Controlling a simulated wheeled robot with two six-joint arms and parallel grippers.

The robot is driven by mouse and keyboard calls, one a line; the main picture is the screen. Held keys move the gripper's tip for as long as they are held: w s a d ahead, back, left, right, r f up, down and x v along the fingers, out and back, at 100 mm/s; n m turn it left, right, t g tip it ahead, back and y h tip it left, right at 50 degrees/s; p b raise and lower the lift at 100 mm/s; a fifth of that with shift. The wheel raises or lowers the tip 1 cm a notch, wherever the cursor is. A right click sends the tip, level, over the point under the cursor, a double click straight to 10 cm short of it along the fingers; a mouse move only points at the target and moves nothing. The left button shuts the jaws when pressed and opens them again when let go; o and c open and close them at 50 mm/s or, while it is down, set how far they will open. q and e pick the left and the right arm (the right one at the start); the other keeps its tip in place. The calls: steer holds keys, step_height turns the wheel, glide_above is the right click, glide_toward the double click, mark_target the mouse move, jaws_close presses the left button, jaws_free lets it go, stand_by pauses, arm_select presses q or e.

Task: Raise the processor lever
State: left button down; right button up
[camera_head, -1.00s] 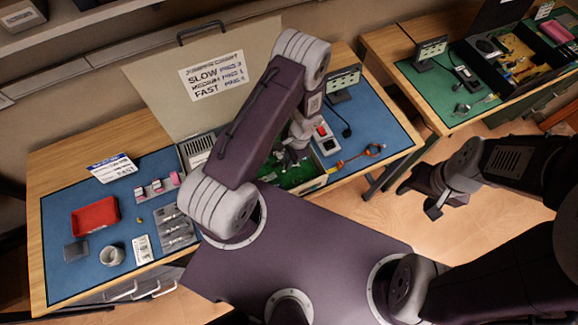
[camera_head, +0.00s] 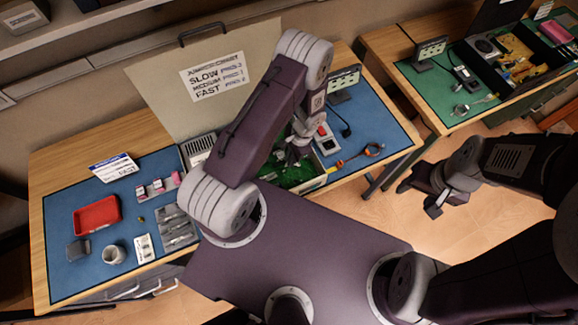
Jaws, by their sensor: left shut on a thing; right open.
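My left gripper (camera_head: 296,158) is over the open case on the workbench, above a green circuit board (camera_head: 292,178) inside it. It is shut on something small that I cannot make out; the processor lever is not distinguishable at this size. My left arm hides much of the case and board. My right gripper (camera_head: 420,200) hangs over the floor to the right of the bench, open and empty, away from the board.
The case's raised lid (camera_head: 150,90) stands behind, with a jumper chart (camera_head: 214,76). A red tray (camera_head: 96,215), a cup (camera_head: 114,254) and a grey parts tray (camera_head: 176,229) lie on the blue mat at left. A second bench with a green mat (camera_head: 432,95) stands at right.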

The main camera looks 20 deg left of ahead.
arm_select(q)
steer(key=shift+w, duration=0.1)
steer(key=shift+w+d+r+p, duration=0.35)
steer(key=shift+r, duration=0.05)
steer(key=c, duration=1.7)
jaws_free()
steer(key=shift+c, duration=0.2)
steer(key=shift+r, duration=0.1)
step_height(320, 180, up, 7)
steer(key=s+a+p, duration=0.1)
steer(key=p, duration=0.4)
steer(key=shift+s, duration=0.15)
